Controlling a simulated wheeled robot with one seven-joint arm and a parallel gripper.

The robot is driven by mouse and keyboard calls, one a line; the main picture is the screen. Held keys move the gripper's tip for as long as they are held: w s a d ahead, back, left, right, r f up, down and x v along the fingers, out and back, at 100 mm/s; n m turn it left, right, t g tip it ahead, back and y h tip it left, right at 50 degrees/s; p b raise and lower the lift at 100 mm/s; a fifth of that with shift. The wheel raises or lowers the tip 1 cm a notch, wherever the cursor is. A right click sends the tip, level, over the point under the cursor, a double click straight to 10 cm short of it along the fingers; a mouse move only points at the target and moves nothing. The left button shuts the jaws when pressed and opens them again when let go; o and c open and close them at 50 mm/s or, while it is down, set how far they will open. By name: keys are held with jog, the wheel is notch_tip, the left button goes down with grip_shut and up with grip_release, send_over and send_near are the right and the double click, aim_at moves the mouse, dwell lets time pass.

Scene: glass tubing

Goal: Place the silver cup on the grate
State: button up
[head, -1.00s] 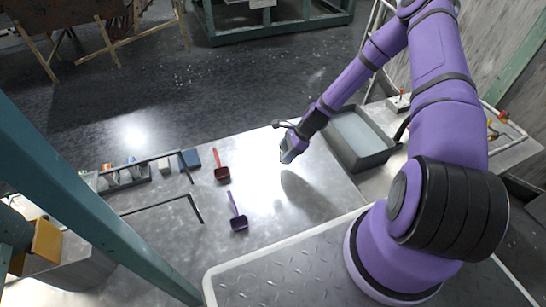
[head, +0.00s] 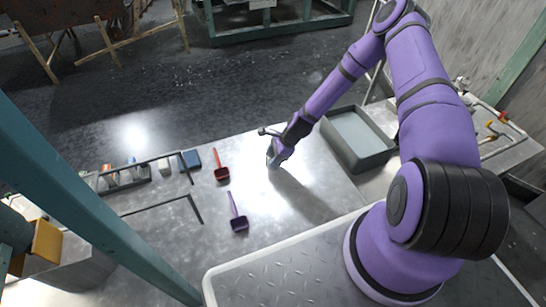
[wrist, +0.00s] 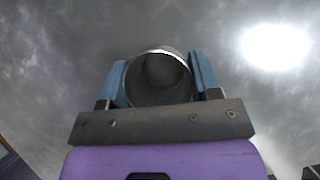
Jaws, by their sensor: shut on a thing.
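My gripper (head: 276,156) is low over the metal table, right of the red scoop. In the wrist view its blue fingers stand on both sides of the silver cup (wrist: 158,80) and are shut on it. The cup's round open mouth faces the wrist camera. In the head view the cup is mostly hidden by the gripper, and I cannot tell whether it touches the table. I cannot make out a grate for certain in either view.
A red scoop (head: 221,172) and a purple scoop (head: 239,222) lie left of my gripper. A blue block (head: 190,160) and a rack (head: 124,179) are farther left. A grey basin (head: 358,140) stands to the right. The table between is clear.

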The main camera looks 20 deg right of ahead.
jog(key=o, duration=1)
jog(key=shift+c, duration=0.2)
jog(key=s+d+r+n+h, duration=0.1)
jog(key=d+r+n+h, duration=0.2)
jog(key=r, duration=1)
jog(key=s+d+r+n, duration=0.2)
jog(key=d+r+n, duration=0.25)
jog(key=r, duration=0.95)
jog(key=s+a+r+n+h, duration=0.1)
jog(key=s+r+n, duration=0.15)
jog(key=r, duration=0.55)
jog(key=s+r+n+h, duration=0.2)
jog(key=s+r, duration=0.2)
jog(key=r, duration=0.5)
jog(key=s+a+r+n+t, duration=0.1)
jog(key=s+r+n, duration=0.3)
jog(key=s+r, duration=0.4)
jog(key=s+a+r+n+t, duration=0.1)
jog(key=s+r+n+t, duration=0.2)
jog(key=s+r, duration=0.5)
jog(key=s+n, duration=0.1)
jog(key=s, duration=0.4)
jog(key=shift+a, duration=0.2)
jog(key=shift+o, duration=0.4)
jog(key=shift+s+r, duration=0.1)
jog(key=shift+s, duration=0.35)
